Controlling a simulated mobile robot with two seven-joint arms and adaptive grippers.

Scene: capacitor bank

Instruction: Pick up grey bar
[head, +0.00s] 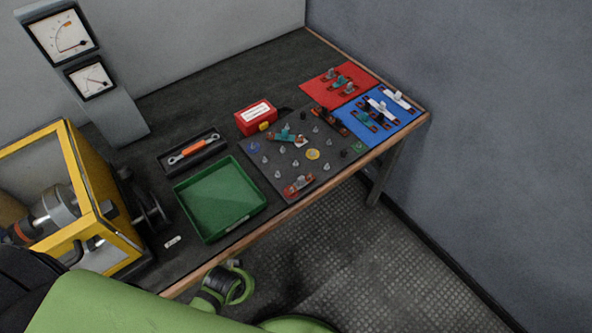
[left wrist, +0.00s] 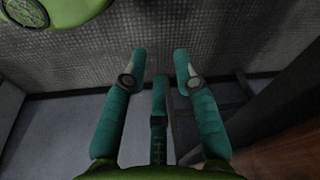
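Two pale grey-white bars lie on the blue mat (head: 360,132) at the right end of the bench: one bar (head: 377,107) near the mat's middle and another bar (head: 399,99) by the right edge. They are small, and I cannot tell which one is the grey bar. My left gripper (left wrist: 160,66) shows in the left wrist view with its teal fingers spread apart and nothing between them. It hangs over the floor, away from the bars. Its fingers cannot be made out in the head view. My right gripper is not in view.
A dark pegged board (head: 290,165), a red mat (head: 317,91), a red box (head: 256,117), an empty green tray (head: 220,198) and a black tray with a wrench (head: 194,150) are on the bench. A yellow-framed machine (head: 82,150) and meters (head: 66,38) stand left. The bench's back is clear.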

